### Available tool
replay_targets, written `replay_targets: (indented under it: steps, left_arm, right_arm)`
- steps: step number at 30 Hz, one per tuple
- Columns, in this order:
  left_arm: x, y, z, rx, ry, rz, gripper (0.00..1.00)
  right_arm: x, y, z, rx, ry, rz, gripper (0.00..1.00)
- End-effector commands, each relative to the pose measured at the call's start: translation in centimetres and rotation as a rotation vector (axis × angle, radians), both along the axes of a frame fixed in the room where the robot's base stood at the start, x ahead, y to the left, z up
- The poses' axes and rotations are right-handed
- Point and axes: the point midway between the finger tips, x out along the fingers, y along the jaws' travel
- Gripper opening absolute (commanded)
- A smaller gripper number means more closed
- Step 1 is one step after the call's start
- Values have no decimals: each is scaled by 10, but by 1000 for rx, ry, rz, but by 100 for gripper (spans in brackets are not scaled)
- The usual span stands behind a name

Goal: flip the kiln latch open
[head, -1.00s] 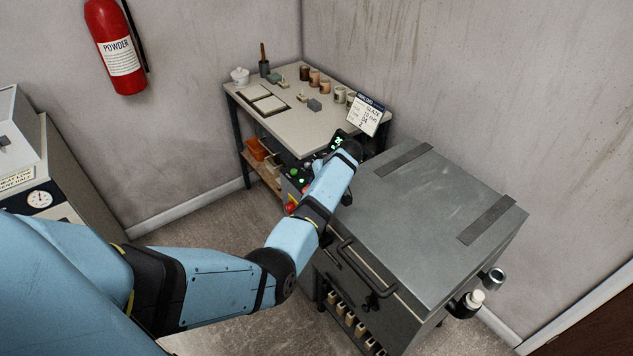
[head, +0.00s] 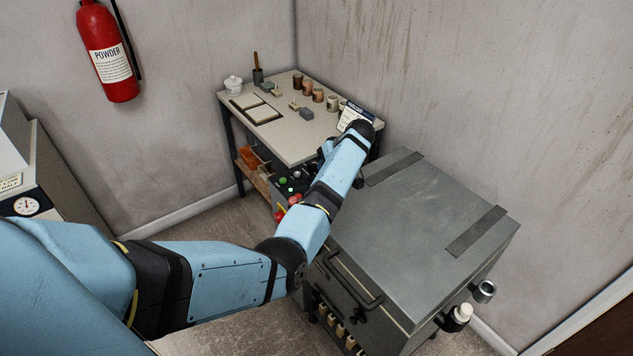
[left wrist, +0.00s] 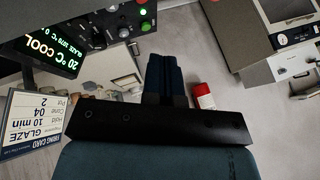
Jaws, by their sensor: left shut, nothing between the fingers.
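The grey box kiln (head: 425,235) stands at the right in the head view, its flat lid down. A dark bar handle (head: 352,285) runs along its front upper edge. I cannot single out the latch for sure. My left arm reaches over the kiln's far left corner, and its wrist hides what lies behind it. My left gripper (left wrist: 165,72) shows in the left wrist view, shut and empty, pointing away from the camera. It is apart from the control panel (left wrist: 85,20) and its lit display (left wrist: 40,45). The right gripper is not in view.
A worktable (head: 285,138) with cups and tiles stands behind the kiln. A firing card (left wrist: 35,120) is close to my left wrist. A red extinguisher (head: 106,55) hangs on the left wall. A pale cabinet (head: 50,165) stands at the left. Open floor (head: 200,227) lies between.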

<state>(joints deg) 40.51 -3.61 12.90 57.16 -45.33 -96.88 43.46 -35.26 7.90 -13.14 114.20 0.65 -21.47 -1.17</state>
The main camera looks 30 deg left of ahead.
Motion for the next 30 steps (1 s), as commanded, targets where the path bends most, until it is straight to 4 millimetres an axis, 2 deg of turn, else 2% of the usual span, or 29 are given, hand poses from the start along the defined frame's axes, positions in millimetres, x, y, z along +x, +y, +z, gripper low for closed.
replay_targets:
  steps: [6,16,26,30]
  left_arm:
    - [9,-12,20,-2,1,-2,0]
    - [10,-13,24,-1,2,-1,0]
    - [8,-13,21,-2,2,-3,0]
    - [-14,-7,1,-17,7,-39,0]
  right_arm:
    - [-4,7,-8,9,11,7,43]
    - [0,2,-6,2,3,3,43]
    - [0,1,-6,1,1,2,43]
    - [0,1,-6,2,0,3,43]
